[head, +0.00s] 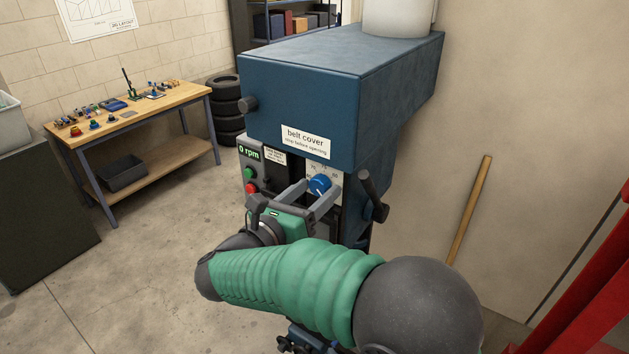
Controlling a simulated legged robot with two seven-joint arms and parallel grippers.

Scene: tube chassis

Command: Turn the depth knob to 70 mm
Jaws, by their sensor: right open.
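The depth knob (320,184) is a round blue dial with a white mark, on a pale scale plate on the front of the blue drill press (300,95). Some scale numbers show around it, but they are too small to read surely. My right gripper (318,192) is open, its two grey fingers pointing at the plate. The fingertips are close to the knob, one on its left side and one low by it. I cannot tell whether they touch it. My left gripper is not in view.
Left of the knob are a green "0 rpm" display (249,152), a green button (249,173) and a red button (251,188). A black-handled lever (373,196) sticks out at the right. A workbench (140,105) and stacked tyres (226,108) stand behind left.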

